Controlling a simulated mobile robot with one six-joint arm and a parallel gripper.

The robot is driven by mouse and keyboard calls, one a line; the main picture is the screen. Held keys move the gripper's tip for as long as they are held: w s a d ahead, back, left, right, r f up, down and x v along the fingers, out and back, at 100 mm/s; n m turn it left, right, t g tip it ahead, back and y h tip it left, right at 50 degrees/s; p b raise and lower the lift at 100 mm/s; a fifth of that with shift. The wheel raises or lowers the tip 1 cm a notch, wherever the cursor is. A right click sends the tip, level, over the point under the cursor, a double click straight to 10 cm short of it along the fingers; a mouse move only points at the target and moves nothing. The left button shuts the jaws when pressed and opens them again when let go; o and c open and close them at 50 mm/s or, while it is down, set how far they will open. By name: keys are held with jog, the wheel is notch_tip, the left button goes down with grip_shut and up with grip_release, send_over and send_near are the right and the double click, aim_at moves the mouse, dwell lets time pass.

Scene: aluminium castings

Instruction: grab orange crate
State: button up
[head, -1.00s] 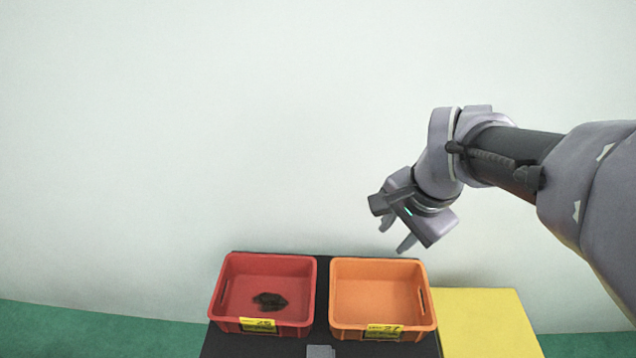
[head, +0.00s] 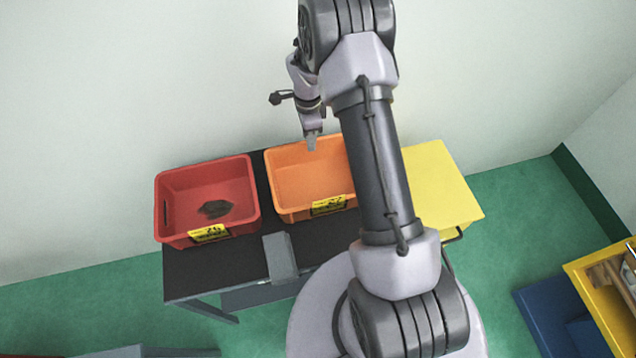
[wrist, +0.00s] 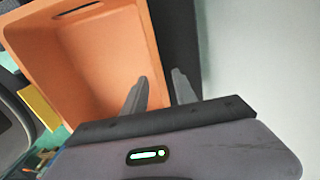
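The orange crate (head: 300,185) stands on the black table (head: 205,275), with a yellow label on its front wall. It looks empty where I can see inside; my arm covers its right part. My gripper (head: 312,143) is at the crate's back rim in the head view. In the wrist view the two fingers of my gripper (wrist: 158,90) are apart. One finger lies over the inside of the orange crate (wrist: 85,65) and the other outside its wall, so the rim lies between them. I cannot tell whether either finger touches the wall.
A red crate (head: 185,185) with dark pieces (head: 215,209) inside stands left of the orange one. A grey block (head: 280,257) sits at the table's front edge. A yellow surface (head: 440,185) adjoins on the right. The wall is close behind. A yellow bin (head: 595,285) is at far right.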

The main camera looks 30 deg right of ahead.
notch_tip(320, 180, down, 5)
jog(key=shift+s+f+b, duration=0.15)
jog(key=shift+f+b, duration=0.05)
jog(key=shift+b, duration=0.9)
jog(key=shift+r, duration=0.15)
jog(key=shift+c, duration=0.2)
grip_shut()
